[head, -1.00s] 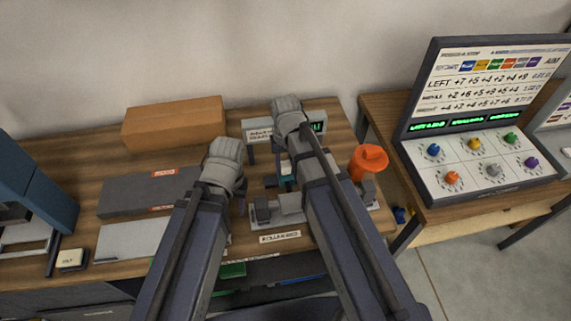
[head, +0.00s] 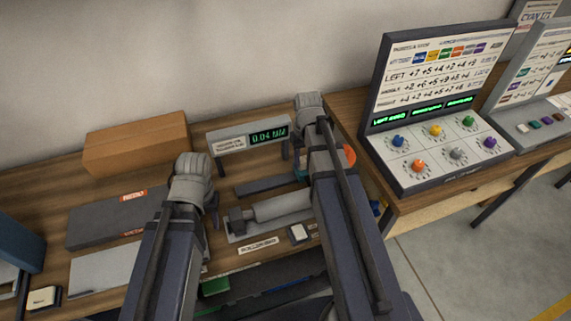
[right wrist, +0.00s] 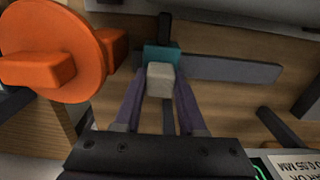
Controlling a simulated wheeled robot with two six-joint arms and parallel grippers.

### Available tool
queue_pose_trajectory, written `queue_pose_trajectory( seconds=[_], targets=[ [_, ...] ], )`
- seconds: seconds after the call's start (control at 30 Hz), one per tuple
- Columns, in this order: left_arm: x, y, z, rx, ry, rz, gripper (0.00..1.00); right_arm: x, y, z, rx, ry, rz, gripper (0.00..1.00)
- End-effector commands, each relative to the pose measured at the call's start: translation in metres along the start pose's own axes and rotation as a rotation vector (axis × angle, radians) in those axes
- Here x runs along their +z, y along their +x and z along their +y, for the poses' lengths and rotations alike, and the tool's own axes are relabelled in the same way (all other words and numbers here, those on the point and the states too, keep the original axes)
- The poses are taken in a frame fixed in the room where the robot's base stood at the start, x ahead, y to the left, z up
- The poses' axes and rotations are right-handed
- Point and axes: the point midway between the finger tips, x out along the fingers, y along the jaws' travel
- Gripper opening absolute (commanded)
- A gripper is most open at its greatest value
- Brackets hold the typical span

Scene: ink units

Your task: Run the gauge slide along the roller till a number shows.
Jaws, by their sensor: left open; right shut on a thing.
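The roller (head: 280,205) is a pale grey cylinder lying in its bed at the table's front. The dark rail (head: 265,187) runs behind it. The gauge slide, a teal block (right wrist: 161,52) with a pale grey knob (right wrist: 160,78), sits on the rail near its right end, by the orange handwheel (right wrist: 50,55). My right gripper (right wrist: 160,88) is shut on the knob; my own arm hides most of this in the head view. The gauge readout (head: 268,134) shows green digits, seemingly "0.04 MM". My left gripper (head: 211,213) is open and empty, left of the roller bed.
An orange-brown box (head: 135,143) stands at the back left, with a dark grey case (head: 105,220) before it. A console with coloured knobs (head: 440,155) stands on the table to the right. A small pale button (head: 298,233) is at the bed's front.

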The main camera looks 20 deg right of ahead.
Motion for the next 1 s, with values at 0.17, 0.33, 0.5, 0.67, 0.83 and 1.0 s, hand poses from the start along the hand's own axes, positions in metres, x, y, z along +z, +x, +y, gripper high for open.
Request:
queue_pose_trajectory(
  seconds=[0.17, 0.33, 0.5, 0.67, 0.83, 1.0],
  targets=[
    [0.0, 0.0, 0.0, 0.0, 0.0, 0.0, 0.5, 0.0, 0.0, 0.017, 0.001, 0.002, -0.001, 0.0],
    [0.0, 0.0, 0.0, 0.0, 0.0, 0.0, 0.5, 0.0, 0.0, 0.021, 0.002, 0.0, -0.001, 0.0],
    [0.0, 0.0, 0.0, 0.0, 0.0, 0.0, 0.5, 0.0, 0.0, 0.022, 0.004, 0.0, 0.0, 0.0],
    [0.0, 0.0, 0.0, 0.0, 0.0, 0.0, 0.5, -0.001, 0.0, 0.023, 0.006, 0.001, 0.0, 0.48],
    [0.0, 0.0, 0.0, 0.0, 0.0, 0.0, 0.5, -0.001, 0.0, 0.022, 0.005, 0.001, 0.0, 0.67],
    [0.0, 0.0, 0.0, 0.0, 0.0, 0.0, 0.5, -0.001, 0.0, 0.022, 0.005, 0.001, 0.0, 0.7]
  ],
)
